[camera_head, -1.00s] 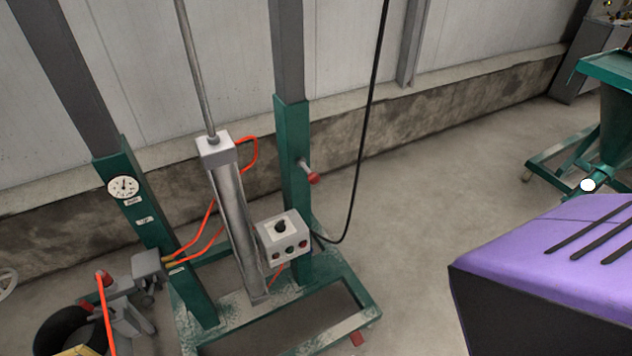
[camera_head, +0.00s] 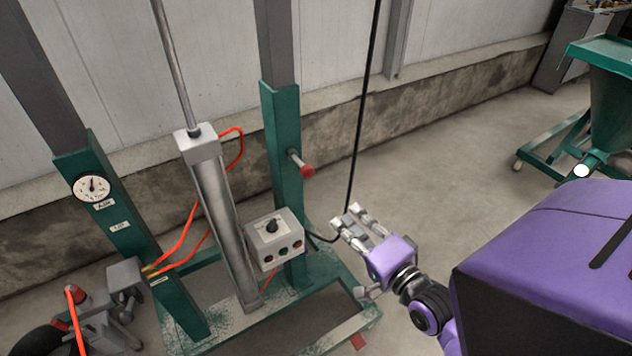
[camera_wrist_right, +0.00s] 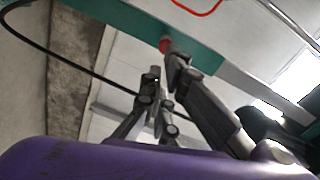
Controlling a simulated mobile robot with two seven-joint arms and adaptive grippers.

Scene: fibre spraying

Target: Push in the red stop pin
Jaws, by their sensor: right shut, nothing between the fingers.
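The red stop pin (camera_head: 306,170) sticks out sideways from the green right-hand post (camera_head: 285,200) on a short metal shaft. Its red knob also shows in the right wrist view (camera_wrist_right: 165,44), just beyond the fingers. My right gripper (camera_head: 350,220) is shut and empty, below and to the right of the pin in the head view and apart from it. In the right wrist view the gripper's fingers (camera_wrist_right: 164,76) point up toward the knob. My left gripper is in neither view.
A grey control box (camera_head: 275,240) sits left of my right gripper, beside the post. A black cable (camera_head: 360,130) hangs close behind the gripper. A metal cylinder (camera_head: 222,225) stands between the posts. Open floor (camera_head: 440,150) lies to the right.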

